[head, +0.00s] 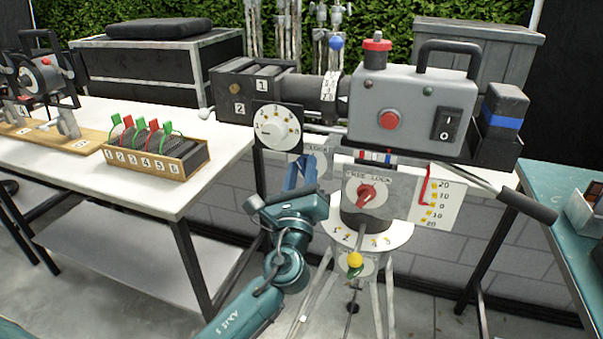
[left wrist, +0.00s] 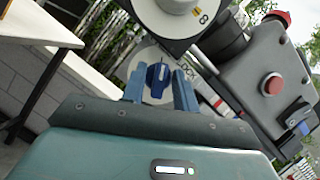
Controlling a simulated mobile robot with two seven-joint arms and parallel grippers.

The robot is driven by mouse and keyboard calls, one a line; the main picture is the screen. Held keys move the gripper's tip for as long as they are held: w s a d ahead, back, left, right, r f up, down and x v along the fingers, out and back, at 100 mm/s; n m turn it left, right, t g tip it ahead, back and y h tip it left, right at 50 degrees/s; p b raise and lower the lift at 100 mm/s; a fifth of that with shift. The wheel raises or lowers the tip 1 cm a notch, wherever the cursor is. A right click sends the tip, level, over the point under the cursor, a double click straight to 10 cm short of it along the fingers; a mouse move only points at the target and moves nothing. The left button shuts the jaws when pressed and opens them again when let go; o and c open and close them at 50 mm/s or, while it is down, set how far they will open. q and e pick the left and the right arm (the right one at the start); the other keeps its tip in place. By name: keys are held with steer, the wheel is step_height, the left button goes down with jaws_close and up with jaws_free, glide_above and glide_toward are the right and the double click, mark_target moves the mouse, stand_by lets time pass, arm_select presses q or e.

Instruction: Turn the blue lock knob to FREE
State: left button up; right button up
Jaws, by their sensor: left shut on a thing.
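The blue lock knob (left wrist: 157,77) shows in the left wrist view on a pale round plate (left wrist: 146,58), between the two blue fingers of my left gripper (left wrist: 160,84). A pale mark on the knob runs roughly up and down in that picture. In the head view my left gripper (head: 300,172) is at the knob's plate (head: 321,156), below the white dial, and hides the knob. My left gripper is shut on the knob. Part of the plate's lettering reads LOCK; I cannot read which setting the knob is at. My right gripper is not in view.
A red knob (head: 366,195) on a FREE LOCK plate sits just right of my gripper. The white numbered dial (head: 276,128) is close above it. The grey camera body (head: 408,110) and its black handle (head: 528,206) are to the right. A white table (head: 115,120) stands left.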

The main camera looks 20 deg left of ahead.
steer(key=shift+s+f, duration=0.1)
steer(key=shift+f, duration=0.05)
arm_select(q)
steer(key=o, duration=0.6)
steer(key=b+v, duration=0.2)
steer(key=v, duration=1.1)
steer(key=shift+b, duration=0.4)
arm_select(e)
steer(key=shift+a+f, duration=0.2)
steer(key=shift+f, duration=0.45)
arm_select(q)
steer(key=shift+s, duration=0.1)
